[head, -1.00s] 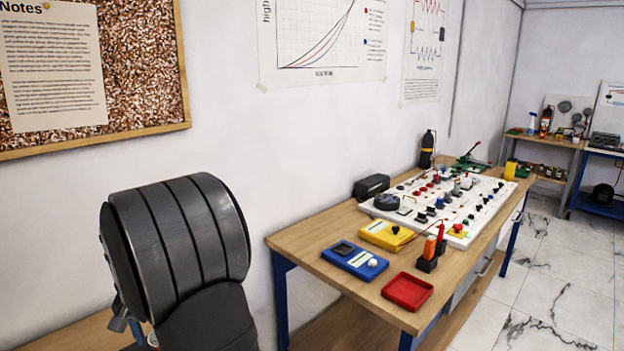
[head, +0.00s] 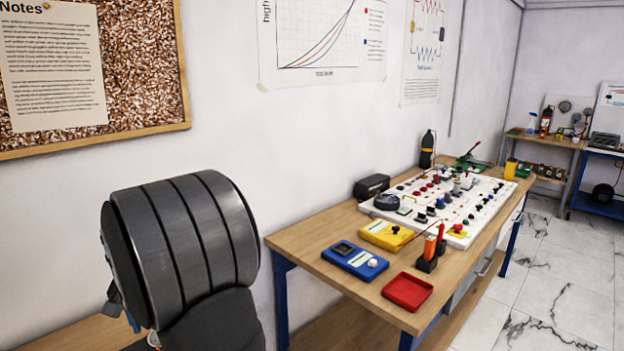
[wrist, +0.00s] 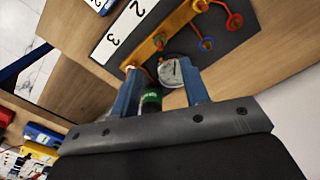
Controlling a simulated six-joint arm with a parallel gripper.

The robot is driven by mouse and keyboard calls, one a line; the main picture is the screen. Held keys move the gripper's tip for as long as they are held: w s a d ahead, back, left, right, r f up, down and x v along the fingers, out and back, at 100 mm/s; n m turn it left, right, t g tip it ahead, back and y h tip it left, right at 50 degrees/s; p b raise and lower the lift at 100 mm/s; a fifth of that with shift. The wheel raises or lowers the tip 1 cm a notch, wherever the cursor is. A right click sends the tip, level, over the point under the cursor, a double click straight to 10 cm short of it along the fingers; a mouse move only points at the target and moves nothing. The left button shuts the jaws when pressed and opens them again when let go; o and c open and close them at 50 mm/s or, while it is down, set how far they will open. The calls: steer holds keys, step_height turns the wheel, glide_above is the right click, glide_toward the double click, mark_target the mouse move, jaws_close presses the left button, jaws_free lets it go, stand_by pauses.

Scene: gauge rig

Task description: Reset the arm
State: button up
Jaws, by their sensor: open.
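My gripper (wrist: 160,82) shows in the wrist view, with two blue fingers apart and nothing held between them. Beyond the fingers is a round white-faced gauge (wrist: 172,72). A green part (wrist: 152,97) shows in the gap between the fingers; part of it is hidden.
A wooden bench (head: 316,222) holds a white component board (head: 482,212), a blue meter (head: 354,260), a yellow box (head: 386,235) and a red tray (head: 407,291). In the wrist view, a white number strip (wrist: 122,32) lies beside a yellow bar (wrist: 160,38).

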step_height(320, 180, down, 9)
steer(key=shift+r, duration=0.1)
steer(key=shift+f+n, duration=0.25)
steer(key=shift+n, duration=0.05)
steer(key=n, duration=1.2)
steer(key=shift+n, duration=0.4)
steer(key=shift+r, duration=0.75)
steer(key=shift+o, duration=0.5)
